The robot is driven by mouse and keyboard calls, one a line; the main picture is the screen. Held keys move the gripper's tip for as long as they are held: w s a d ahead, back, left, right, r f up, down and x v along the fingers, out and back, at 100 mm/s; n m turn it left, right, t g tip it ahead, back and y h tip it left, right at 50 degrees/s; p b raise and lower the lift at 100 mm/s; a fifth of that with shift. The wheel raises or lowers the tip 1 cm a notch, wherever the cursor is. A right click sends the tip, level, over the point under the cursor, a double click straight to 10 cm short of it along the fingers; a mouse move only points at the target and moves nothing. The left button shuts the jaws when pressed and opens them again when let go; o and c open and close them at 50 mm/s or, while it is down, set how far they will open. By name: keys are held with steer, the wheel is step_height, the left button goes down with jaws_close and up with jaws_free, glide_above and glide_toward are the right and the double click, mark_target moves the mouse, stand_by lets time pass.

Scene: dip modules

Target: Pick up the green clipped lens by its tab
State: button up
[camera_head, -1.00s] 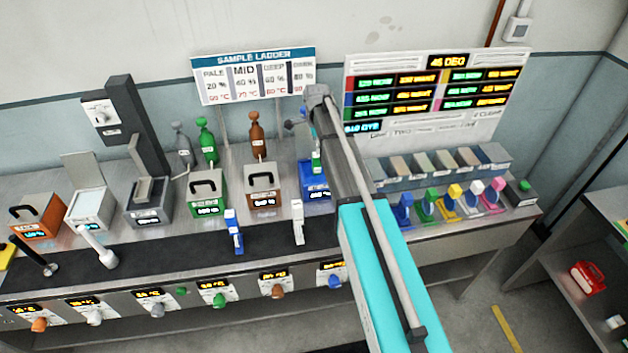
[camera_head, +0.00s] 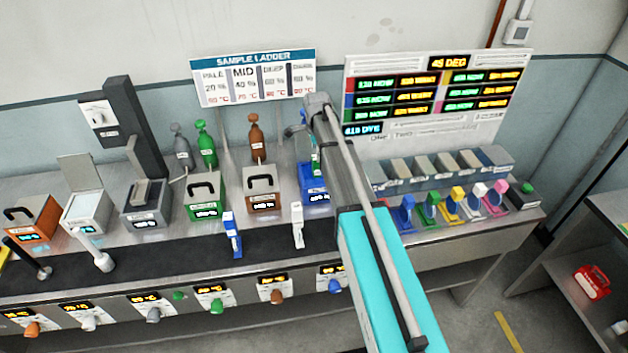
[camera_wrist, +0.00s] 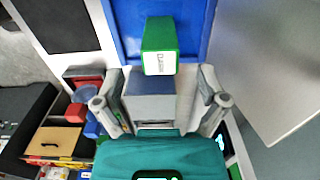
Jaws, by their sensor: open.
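A green block with a white label (camera_wrist: 160,45) shows in the wrist view against a blue surface. Its lettering is hard to read, and I cannot tell whether it is the clipped lens's tab. A small green piece (camera_head: 316,164) shows in the head view at the blue tank (camera_head: 311,180), beside my arm. A green lens-like piece (camera_head: 429,208) stands in the coloured row at the right. My gripper (camera_wrist: 163,98) is open in the wrist view, its fingers apart, with the green block beyond them. My arm hides much of the gripper's surroundings in the head view.
Green (camera_head: 205,208) and brown (camera_head: 262,200) tanks stand left of the blue one. A blue stand (camera_head: 232,236) and a white stand (camera_head: 297,226) are on the dark strip in front. Coloured bottles and a sample board (camera_head: 254,78) are behind.

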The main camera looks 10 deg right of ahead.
mark_target(316, 175)
steer(key=shift+f+b, duration=2.05)
steer(key=shift+f, duration=0.2)
jaws_close()
